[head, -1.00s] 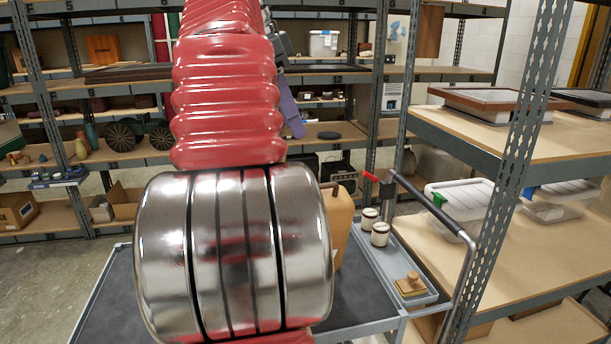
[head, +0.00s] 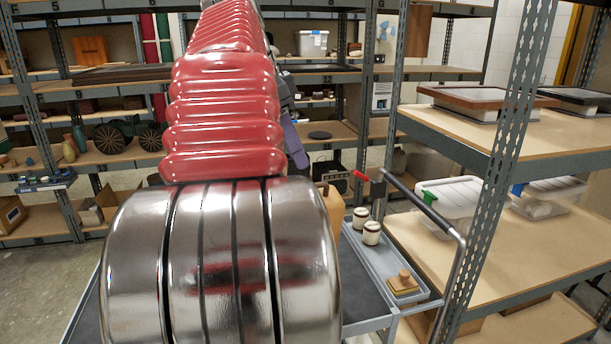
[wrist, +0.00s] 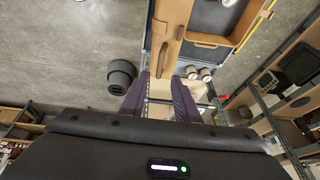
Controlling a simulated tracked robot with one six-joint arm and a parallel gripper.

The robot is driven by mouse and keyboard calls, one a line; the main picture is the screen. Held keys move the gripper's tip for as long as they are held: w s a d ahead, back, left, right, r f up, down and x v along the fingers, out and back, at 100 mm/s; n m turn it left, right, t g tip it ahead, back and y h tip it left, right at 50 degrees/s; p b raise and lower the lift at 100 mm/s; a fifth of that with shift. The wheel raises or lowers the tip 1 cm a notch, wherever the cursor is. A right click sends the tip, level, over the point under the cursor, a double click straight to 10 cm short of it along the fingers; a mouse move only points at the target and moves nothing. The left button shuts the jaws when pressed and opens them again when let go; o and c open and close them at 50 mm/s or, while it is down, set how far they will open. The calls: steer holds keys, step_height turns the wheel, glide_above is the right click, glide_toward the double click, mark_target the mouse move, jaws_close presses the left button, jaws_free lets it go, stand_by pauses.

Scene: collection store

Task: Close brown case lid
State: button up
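The brown case shows in the wrist view as a tan, open, box-like shape on the dark cart top, with a shallow compartment (wrist: 208,40) facing the camera. A long tan panel with a dark fitting, apparently its lid (wrist: 168,40), stands along its left side, seen nearly edge-on. In the head view only a tan strip of the case (head: 333,212) shows; my arm hides the rest. My gripper (wrist: 160,84) has its two purple fingers apart with nothing seen between them. The fingertips point toward the near end of the lid; contact cannot be told.
A grey tray (head: 413,293) on the cart holds two white jars (head: 371,233) and a wooden-handled block (head: 404,281). The cart's bent handle (head: 458,255) rises beside the right shelf (head: 500,260). A dark round bin (wrist: 122,75) stands on open floor.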

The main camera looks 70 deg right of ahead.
steer(key=x, duration=0.6)
steer(key=shift+s+d+f, duration=0.15)
steer(key=shift+f, duration=0.25)
steer(key=shift+c, duration=0.5)
jaws_close()
